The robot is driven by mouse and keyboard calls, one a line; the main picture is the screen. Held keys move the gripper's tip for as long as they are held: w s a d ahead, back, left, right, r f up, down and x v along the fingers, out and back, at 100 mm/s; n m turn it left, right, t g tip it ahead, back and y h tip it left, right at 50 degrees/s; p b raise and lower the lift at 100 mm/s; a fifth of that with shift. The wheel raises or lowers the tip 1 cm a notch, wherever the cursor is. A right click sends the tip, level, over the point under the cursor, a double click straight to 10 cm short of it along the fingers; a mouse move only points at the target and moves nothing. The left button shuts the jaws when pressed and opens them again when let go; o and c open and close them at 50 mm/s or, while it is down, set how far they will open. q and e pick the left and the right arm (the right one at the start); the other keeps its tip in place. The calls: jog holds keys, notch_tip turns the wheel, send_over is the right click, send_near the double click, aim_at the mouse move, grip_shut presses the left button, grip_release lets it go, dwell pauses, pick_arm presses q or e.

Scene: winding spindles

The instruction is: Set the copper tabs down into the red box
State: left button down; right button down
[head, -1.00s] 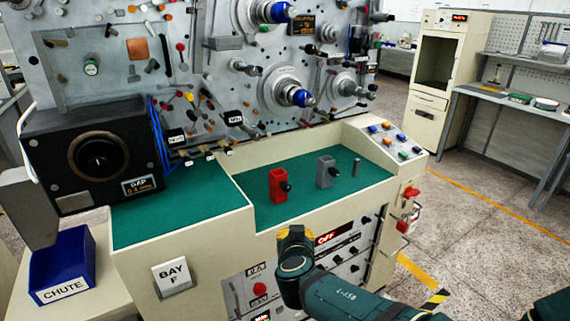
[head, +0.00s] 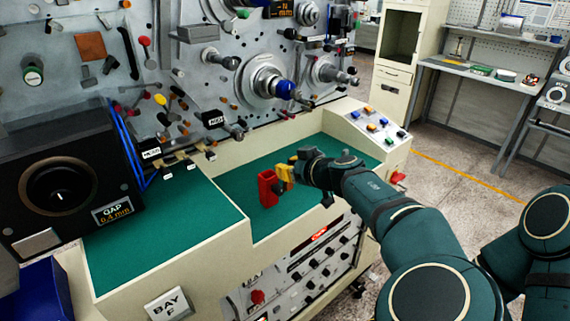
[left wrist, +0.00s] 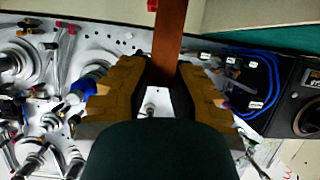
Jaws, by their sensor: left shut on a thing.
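The red box (head: 268,188) stands upright on the green work surface in the head view. My left gripper (head: 287,172), with yellow fingers, is just right of and slightly above the box. In the left wrist view, its two fingers (left wrist: 168,70) are shut on a flat copper-brown strip, a copper tab (left wrist: 170,35). The tab reaches past the fingertips to the top of the picture. In the head view I cannot make out the tab. The inside of the red box is hidden. A small red piece shows at the top of the left wrist view. My right gripper is not in view.
The green surface (head: 190,212) is clear left of the box. A black gap gauge (head: 65,185) stands further left. The spindle panel (head: 180,60) rises behind. A button console (head: 375,122) is at the right. A blue bin (head: 45,290) is at lower left.

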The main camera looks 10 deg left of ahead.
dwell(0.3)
pick_arm(q)
jog(key=shift+d+b, duration=0.1)
jog(key=shift+b, duration=0.3)
jog(key=shift+w+a+b, duration=0.8)
jog(key=shift+w+a, duration=1.8)
jog(key=shift+a, duration=0.85)
jog(key=shift+w+a+f+b, duration=0.1)
jog(key=shift+f+b, duration=2.2)
jog(key=shift+b, duration=0.1)
